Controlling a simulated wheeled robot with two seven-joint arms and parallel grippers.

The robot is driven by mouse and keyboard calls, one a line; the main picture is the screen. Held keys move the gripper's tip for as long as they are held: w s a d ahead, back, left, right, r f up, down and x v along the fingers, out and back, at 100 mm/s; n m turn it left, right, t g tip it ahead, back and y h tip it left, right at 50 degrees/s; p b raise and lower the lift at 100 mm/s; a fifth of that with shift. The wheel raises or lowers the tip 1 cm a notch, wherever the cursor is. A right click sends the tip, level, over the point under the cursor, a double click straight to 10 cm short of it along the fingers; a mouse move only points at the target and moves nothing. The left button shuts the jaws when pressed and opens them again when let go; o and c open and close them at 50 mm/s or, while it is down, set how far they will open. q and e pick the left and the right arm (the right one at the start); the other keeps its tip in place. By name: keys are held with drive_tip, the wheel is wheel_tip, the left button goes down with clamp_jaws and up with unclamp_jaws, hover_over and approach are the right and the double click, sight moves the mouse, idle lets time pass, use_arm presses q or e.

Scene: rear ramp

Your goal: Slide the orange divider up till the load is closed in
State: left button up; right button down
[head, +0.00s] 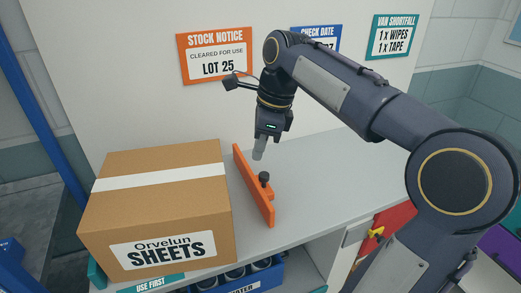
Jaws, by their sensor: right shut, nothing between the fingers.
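The orange divider (246,178) stands upright on the grey shelf top, to the right of the load. A dark knob (264,178) sits on its right side. The load is a brown cardboard box (158,205) with a white tape strip and an "Orvelun Sheets" label. A strip of bare shelf shows between box and divider. My right gripper (259,151) points down, shut and empty, above and behind the knob. It overlaps the shelf and wall in the picture; I cannot tell its exact height. My left gripper is not in view.
The shelf top (325,180) is clear right of the divider. A white wall with an orange notice (216,55) stands behind. Below the shelf are a blue bin (245,278) with dark round items and a red panel (393,226) with a yellow part.

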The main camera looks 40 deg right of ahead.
sight(224, 173)
drive_tip(key=w+a+f, duration=0.3)
drive_tip(key=a+f, duration=0.1)
drive_tip(key=f, duration=0.3)
drive_tip(key=shift+w+a, duration=0.15)
drive_tip(key=shift+a, duration=0.15)
drive_tip(key=shift+w+a+p, duration=0.65)
drive_tip(key=shift+a+p, duration=0.2)
drive_tip(key=shift+a, duration=0.05)
drive_tip(key=shift+d, duration=0.1)
